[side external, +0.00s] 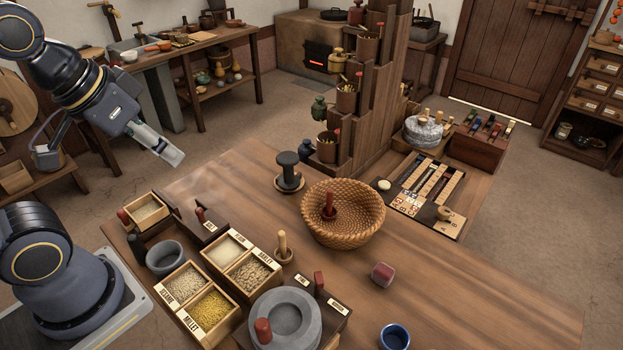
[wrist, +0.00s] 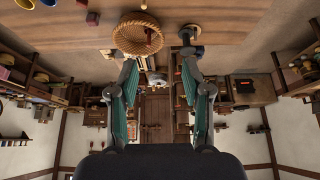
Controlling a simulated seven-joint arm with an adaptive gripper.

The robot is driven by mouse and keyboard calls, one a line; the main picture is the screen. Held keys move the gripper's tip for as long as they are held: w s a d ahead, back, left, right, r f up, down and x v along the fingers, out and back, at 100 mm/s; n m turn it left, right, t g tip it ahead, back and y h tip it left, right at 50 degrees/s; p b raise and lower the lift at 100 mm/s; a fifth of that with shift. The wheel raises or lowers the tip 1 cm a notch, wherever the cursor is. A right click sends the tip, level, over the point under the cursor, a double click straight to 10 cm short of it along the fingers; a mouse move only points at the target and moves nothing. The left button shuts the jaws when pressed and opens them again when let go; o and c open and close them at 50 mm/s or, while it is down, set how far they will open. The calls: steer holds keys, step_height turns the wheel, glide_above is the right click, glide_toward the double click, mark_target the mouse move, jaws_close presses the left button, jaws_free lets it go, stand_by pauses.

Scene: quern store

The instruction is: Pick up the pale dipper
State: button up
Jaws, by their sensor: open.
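The pale dipper (side external: 283,243) appears to be the light wooden piece with an upright handle and a small round bottom, on the table just right of the grain boxes. Its pale end (wrist: 144,4) seems to show at the top edge of the wrist view, mostly cut off. My gripper (side external: 172,156) is raised above and beyond the table's left edge, well away from the dipper. In the wrist view my gripper (wrist: 159,66) has its two fingers wide apart with nothing between them.
A woven basket (side external: 365,232) holding a red-handled piece and a dark spool (side external: 288,180) stand behind the dipper. Grain boxes (side external: 214,265) and a stone quern (side external: 284,302) crowd its left and front. A red block (side external: 382,274) and blue cup (side external: 394,336) stand right, with bare table around.

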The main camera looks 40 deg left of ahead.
steer(key=m+t, duration=0.1)
glide_above(279, 235)
steer(key=s+a, duration=0.2)
steer(key=s, duration=0.2)
step_height(279, 235, down, 11)
steer(key=f, duration=0.5)
steer(key=w+d+f+g, duration=0.1)
steer(key=f, duration=0.5)
steer(key=w+d+f+g, duration=0.1)
steer(key=f, duration=0.5)
steer(key=shift+w+m+h, duration=0.1)
steer(key=shift+m+h, duration=0.2)
steer(key=shift+m, duration=0.1)
steer(key=shift+x, duration=3.2)
steer(key=shift+a, duration=0.1)
